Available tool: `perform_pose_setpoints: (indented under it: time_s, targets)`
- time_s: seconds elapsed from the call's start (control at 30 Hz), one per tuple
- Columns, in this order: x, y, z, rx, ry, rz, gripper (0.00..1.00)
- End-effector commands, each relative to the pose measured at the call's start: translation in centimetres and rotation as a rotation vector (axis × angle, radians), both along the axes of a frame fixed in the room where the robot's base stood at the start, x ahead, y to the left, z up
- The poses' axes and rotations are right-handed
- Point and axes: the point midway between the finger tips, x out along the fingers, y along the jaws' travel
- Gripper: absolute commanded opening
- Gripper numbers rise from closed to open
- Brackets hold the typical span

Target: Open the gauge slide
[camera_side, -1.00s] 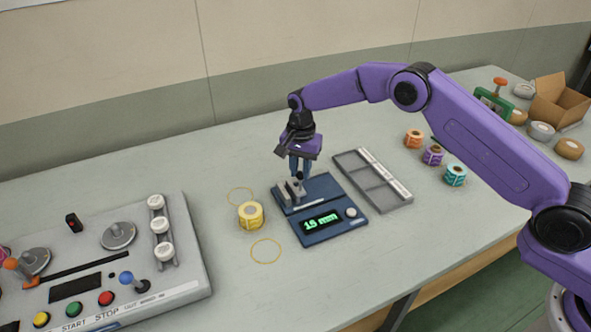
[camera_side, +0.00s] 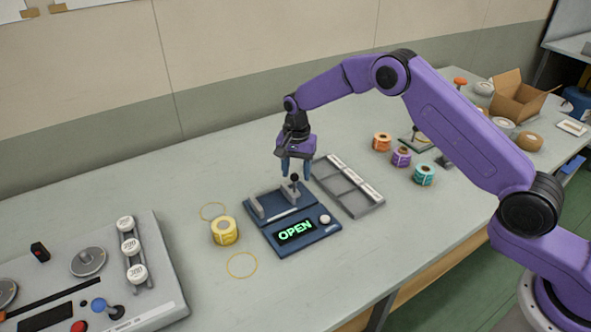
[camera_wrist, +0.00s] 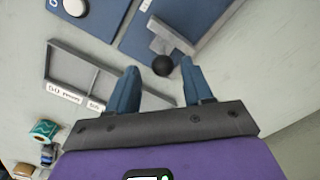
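The gauge (camera_side: 265,228) is a blue block on the table, and its green display (camera_side: 295,232) reads "OPEN". Its two grey jaws stand well apart: the left jaw (camera_side: 257,206) at the left edge and the sliding jaw (camera_side: 289,193) on the right. A black ball knob (camera_side: 295,178) tops the sliding jaw. My gripper (camera_side: 294,172) is over this knob, fingers pointing down. In the wrist view the gripper (camera_wrist: 160,68) is open, its blue fingers apart on either side of the black knob (camera_wrist: 163,66), not visibly pinching it.
A grey divided tray (camera_side: 349,186) lies right of the gauge. A yellow label roll (camera_side: 224,231) and two thin yellow rings lie to its left. A control panel (camera_side: 150,285) fills the lower left. Orange, purple and teal rolls (camera_side: 401,157) stand beyond the tray.

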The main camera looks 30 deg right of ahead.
Motion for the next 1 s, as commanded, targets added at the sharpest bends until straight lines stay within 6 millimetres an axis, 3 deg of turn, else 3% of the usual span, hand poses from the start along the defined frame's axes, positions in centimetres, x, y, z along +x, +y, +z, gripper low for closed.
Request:
perform_pose_setpoints:
  time_s: [0.27,0.8,1.0]
  targets:
    - [0.0,0.2,1.4,0.001,-0.003,0.001,0.51]
    - [0.1,0.1,12.4,0.001,-0.004,0.0,0.51]
    - [0.0,0.0,15.6,0.001,-0.002,0.0,0.51]
